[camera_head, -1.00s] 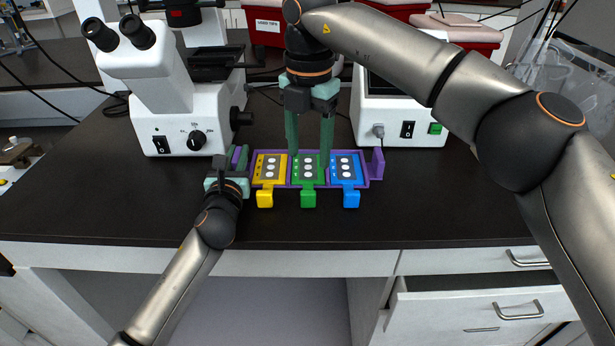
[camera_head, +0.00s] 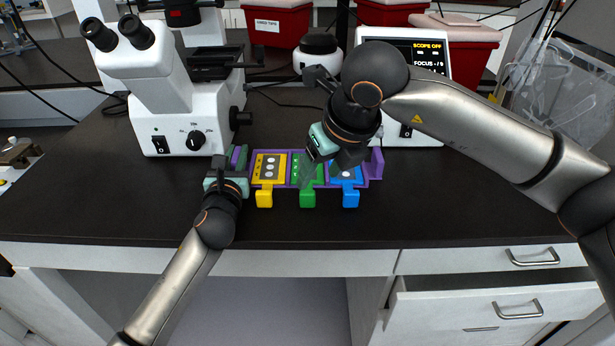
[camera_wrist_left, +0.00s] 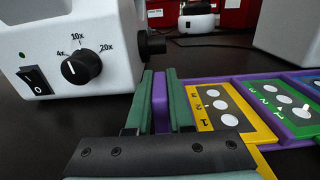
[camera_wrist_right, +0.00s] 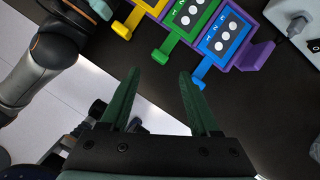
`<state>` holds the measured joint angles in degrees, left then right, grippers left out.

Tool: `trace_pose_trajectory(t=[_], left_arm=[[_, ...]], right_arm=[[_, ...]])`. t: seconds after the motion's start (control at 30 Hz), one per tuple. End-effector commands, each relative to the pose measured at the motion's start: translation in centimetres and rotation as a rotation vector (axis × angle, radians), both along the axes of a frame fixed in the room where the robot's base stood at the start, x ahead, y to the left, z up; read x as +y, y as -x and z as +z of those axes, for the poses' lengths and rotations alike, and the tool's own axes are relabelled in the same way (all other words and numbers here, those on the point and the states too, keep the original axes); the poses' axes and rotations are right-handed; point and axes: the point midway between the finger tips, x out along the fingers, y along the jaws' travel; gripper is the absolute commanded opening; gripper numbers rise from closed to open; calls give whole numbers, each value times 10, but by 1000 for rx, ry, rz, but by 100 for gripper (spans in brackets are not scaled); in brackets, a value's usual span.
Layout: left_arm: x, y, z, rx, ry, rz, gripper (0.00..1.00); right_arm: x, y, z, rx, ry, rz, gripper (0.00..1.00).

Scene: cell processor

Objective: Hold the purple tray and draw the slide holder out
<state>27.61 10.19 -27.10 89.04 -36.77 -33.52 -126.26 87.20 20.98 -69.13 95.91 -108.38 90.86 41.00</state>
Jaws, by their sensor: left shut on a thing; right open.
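The purple tray (camera_head: 376,163) lies on the dark bench with yellow (camera_head: 264,199), green (camera_head: 307,199) and blue (camera_head: 351,199) slide holders side by side in it, each with a tab over the front edge. My left gripper (camera_head: 238,160) is shut on the tray's left upright handle; the left wrist view shows the purple handle (camera_wrist_left: 160,103) between its fingers. My right gripper (camera_wrist_right: 158,88) is open and empty. In the head view it is tilted over the green and blue holders, partly hiding them. In the right wrist view the blue tab (camera_wrist_right: 199,80) shows just beyond the right-hand fingertip.
A white microscope (camera_head: 180,110) stands behind and left of the tray. A white scope box (camera_head: 425,133) stands behind and right, partly covered by my right arm. The bench in front of the tray is clear, and a drawer (camera_head: 480,308) below is partly open.

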Motion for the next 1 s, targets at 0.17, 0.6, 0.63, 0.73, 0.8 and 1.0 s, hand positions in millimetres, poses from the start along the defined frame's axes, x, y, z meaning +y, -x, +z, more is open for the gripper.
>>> trace_pose_trajectory(t=[0.17,0.6,0.63,0.73,0.8,1.0], left_arm=[[0,0,-1,2,0,0,0],[0,0,-1,2,0,0,0],[0,0,-1,2,0,0,0],[0,0,-1,2,0,0,0],[0,0,-1,2,0,0,0],[0,0,-1,2,0,0,0]], right_arm=[[4,-6,-16,2,1,1,62],[16,-28,-68,3,1,-2,62],[17,-29,-70,2,0,-2,62],[18,-31,-76,2,1,-1,62],[19,-32,-78,2,1,0,62],[19,-33,-80,2,1,0,62]])
